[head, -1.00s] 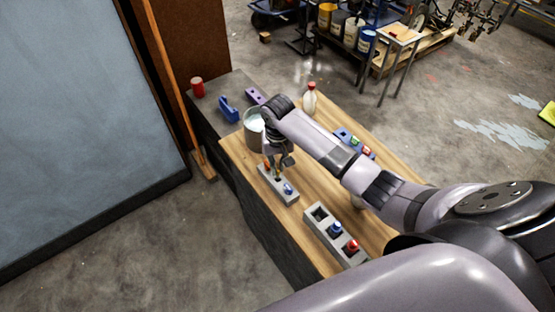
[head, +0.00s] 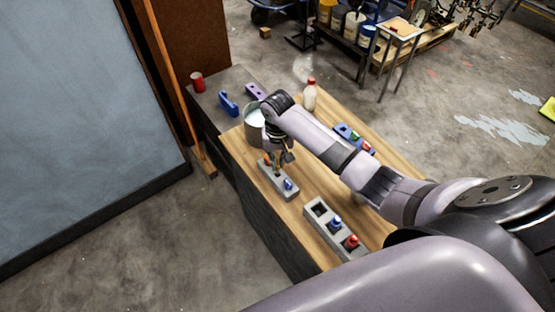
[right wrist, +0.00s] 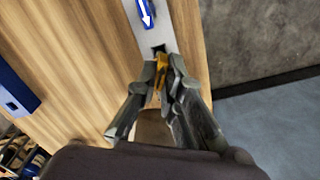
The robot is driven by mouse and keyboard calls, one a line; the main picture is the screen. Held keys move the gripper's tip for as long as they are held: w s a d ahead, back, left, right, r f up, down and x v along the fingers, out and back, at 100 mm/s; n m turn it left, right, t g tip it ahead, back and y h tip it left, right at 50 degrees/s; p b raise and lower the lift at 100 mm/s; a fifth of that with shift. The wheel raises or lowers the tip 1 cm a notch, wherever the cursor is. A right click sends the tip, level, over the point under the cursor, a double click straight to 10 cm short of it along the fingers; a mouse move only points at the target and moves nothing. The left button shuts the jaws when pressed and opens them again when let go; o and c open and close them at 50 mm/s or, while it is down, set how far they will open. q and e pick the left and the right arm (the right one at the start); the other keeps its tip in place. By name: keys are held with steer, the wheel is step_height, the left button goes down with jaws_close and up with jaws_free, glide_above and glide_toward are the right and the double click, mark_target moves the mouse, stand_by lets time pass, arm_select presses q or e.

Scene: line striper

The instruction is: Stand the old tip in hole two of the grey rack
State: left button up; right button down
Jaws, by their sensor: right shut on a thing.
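My right gripper (head: 279,165) is shut on a yellow-orange tip, which shows between the fingertips in the right wrist view (right wrist: 161,62). The tip is at the small grey rack (head: 293,196), right beside or over a dark square hole. I cannot tell how deep its lower end sits. The rack also shows in the right wrist view (right wrist: 164,32). A blue piece with a white arrow (right wrist: 146,13) stands in the rack farther along; it shows in the head view too (head: 288,184). A small orange piece (head: 267,161) shows at the rack's far end. My left gripper is out of view.
A larger grey block (head: 326,235) has one empty pocket, a blue piece (head: 335,223) and a red piece (head: 351,241). A bucket (head: 254,127), a white bottle (head: 310,97) and a blue holder (head: 343,131) stand around on the wooden bench (head: 238,156).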

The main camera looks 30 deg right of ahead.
steer(key=shift+f, duration=0.8)
stand_by(0.8)
steer(key=shift+f+b, duration=0.65)
steer(key=shift+f, duration=0.45)
steer(key=c, duration=1.6)
jaws_free()
steer(key=shift+c, duration=0.2)
steer(key=shift+o, duration=0.4)
steer(key=shift+o, duration=1.2)
